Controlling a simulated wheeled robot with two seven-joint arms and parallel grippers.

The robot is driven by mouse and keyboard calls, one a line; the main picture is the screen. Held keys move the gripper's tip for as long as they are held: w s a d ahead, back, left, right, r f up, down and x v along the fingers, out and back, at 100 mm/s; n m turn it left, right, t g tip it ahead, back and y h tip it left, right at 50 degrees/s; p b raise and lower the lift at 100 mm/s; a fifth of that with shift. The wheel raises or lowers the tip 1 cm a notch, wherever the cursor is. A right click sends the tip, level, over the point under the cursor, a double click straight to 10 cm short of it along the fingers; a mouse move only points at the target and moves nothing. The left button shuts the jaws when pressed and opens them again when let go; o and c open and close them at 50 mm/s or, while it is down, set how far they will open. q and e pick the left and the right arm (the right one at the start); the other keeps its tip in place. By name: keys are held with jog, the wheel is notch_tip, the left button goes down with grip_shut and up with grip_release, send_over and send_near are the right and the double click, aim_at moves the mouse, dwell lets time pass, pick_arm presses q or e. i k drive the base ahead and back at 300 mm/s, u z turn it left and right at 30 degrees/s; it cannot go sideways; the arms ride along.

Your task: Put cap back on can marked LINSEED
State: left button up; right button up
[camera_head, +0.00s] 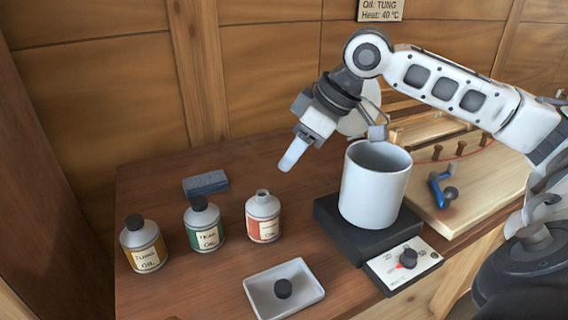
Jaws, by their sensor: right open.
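An open can (263,219) with a red-edged label stands upright on the bench; its neck is bare and its label is too small to read. A black cap (283,288) lies in a shallow white tray (256,307) in front of it. A capped can with a yellow label (143,246) seems to read TUNG OIL. A capped can with a green label (204,226) stands between them; its word is unclear. My right gripper (335,144) is open and empty, above and to the right of the open can, beside the pot's rim. My left gripper is out of view.
A white pot (374,190) stands on a black hot plate (333,222) with a control knob (408,257). A grey block (205,183) lies behind the cans. A wooden board (470,200) with pegs and a blue-handled tool (441,189) is at right. A wall sign reads Oil: TUNG, Heat: 40 °C.

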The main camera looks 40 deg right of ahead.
aim_at(263, 213)
jog(key=k, duration=1)
